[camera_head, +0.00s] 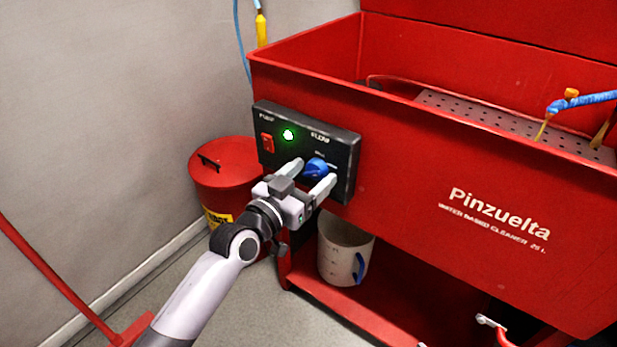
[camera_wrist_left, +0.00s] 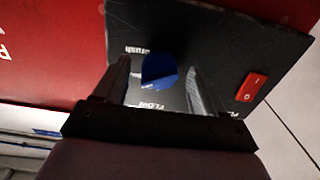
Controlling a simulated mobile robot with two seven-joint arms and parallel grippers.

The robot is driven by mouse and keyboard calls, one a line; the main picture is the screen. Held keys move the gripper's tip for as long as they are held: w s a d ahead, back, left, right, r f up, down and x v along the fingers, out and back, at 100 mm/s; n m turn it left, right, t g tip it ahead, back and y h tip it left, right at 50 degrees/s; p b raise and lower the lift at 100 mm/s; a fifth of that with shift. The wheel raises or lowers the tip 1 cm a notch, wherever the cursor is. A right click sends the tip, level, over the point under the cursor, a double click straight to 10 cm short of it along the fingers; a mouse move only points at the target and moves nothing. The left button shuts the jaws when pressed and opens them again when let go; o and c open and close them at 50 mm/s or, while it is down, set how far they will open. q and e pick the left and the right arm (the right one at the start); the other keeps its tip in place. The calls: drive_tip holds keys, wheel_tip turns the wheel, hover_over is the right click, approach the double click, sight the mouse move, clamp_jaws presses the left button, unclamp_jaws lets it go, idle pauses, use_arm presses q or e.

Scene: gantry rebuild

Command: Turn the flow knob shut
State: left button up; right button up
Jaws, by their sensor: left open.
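The blue flow knob (camera_head: 316,168) sits on the black control panel (camera_head: 345,146) on the front of the red parts washer. My left gripper (camera_head: 311,176) is open, with one finger on each side of the knob. In the left wrist view the knob (camera_wrist_left: 158,70) shows between the two open fingers (camera_wrist_left: 158,82), with a gap visible on both sides. I cannot tell how far the fingertips are from the panel face. "FLOW" lettering shows by the knob. My right gripper is not in view.
A red switch (camera_head: 267,142) and a lit green lamp (camera_head: 288,134) are on the panel. A red bin (camera_head: 225,170) stands to the left. A white jug (camera_head: 342,250) stands on the lower shelf. The washer's basin (camera_head: 440,118) is above right.

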use_arm(q)
drive_tip(key=c, duration=1)
drive_tip(key=shift+c, duration=0.2)
drive_tip(key=n+p, duration=0.1)
drive_tip(key=n, duration=0.4)
drive_tip(key=shift+n+p, duration=0.4)
drive_tip(key=n, duration=0.5)
drive_tip(key=shift+n+p, duration=0.4)
drive_tip(key=shift+n, duration=0.3)
drive_tip(key=o, duration=1)
